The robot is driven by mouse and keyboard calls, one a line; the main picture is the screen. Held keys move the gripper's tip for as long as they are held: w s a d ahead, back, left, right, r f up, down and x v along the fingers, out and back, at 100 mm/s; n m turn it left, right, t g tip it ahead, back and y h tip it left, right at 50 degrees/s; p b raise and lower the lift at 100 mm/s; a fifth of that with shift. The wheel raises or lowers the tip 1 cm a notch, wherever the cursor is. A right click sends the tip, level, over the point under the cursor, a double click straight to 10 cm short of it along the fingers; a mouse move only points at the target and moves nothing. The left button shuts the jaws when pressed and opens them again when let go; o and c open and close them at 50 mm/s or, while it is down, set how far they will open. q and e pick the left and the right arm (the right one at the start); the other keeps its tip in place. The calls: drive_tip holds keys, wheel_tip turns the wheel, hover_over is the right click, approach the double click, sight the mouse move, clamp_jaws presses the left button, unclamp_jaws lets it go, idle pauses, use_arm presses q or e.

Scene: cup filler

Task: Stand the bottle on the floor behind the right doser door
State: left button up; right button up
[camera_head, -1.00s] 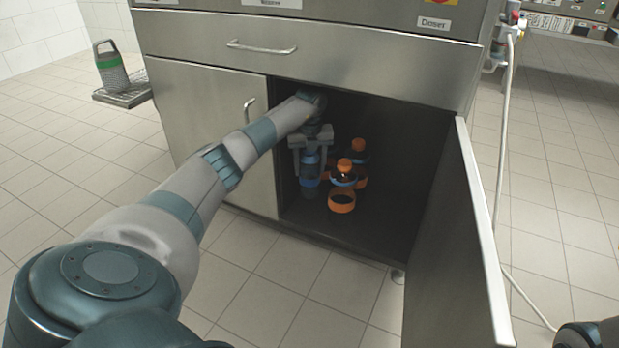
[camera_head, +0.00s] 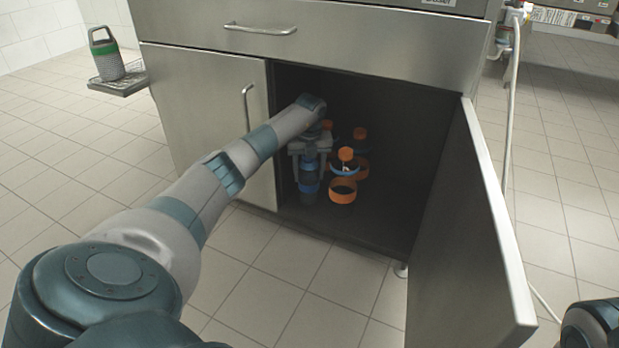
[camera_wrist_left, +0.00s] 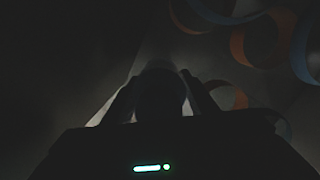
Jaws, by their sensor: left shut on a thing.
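The right doser door (camera_head: 470,220) stands wide open, swung out to the right. My left arm reaches into the dark space behind the doorway. My left gripper (camera_head: 310,160) is shut on a dark bottle (camera_head: 309,187) with a blue band, upright at the left of the compartment. I cannot tell whether its base touches the compartment floor (camera_head: 375,225). In the left wrist view the dim bottle top (camera_wrist_left: 160,92) sits between the fingers. My right gripper is not in view.
An orange ring holder (camera_head: 342,196) stands just right of the bottle. Behind it are other orange rings and orange-capped bottles (camera_head: 346,155). The closed left door (camera_head: 205,120) borders the opening. The floor at the compartment's front right is clear.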

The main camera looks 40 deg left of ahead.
use_arm(q)
drive_tip(key=shift+w+f, duration=0.2)
drive_tip(key=shift+f, duration=0.1)
drive_tip(key=shift+a+r+b, duration=0.1)
drive_tip(key=shift+r+b, duration=0.05)
drive_tip(key=shift+b, duration=0.15)
drive_tip(key=o, duration=1.6)
drive_tip(key=shift+o, duration=0.2)
